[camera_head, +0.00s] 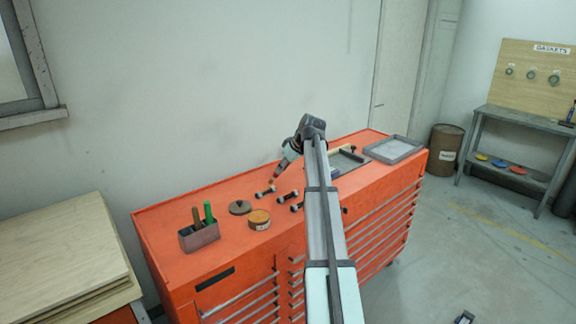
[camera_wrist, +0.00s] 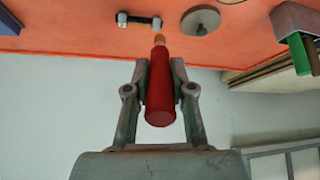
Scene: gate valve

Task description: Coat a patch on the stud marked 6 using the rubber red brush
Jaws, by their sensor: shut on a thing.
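My gripper (camera_head: 288,163) is shut on the red brush (camera_wrist: 160,92), seen most clearly in the wrist view, where the gripper's two fingers (camera_wrist: 160,85) close on either side of the handle. Near the tip lies a stud (camera_wrist: 138,20) with metal ends and a dark middle. I cannot read any number. Contact between tip and stud cannot be told.
An open round tin (camera_head: 259,220) and a grey disc-shaped lid (camera_head: 240,207) sit left of the studs. A grey holder (camera_head: 199,237) with brown and green handles stands further left. A grey tray (camera_head: 394,149) lies at the right end of the orange bench.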

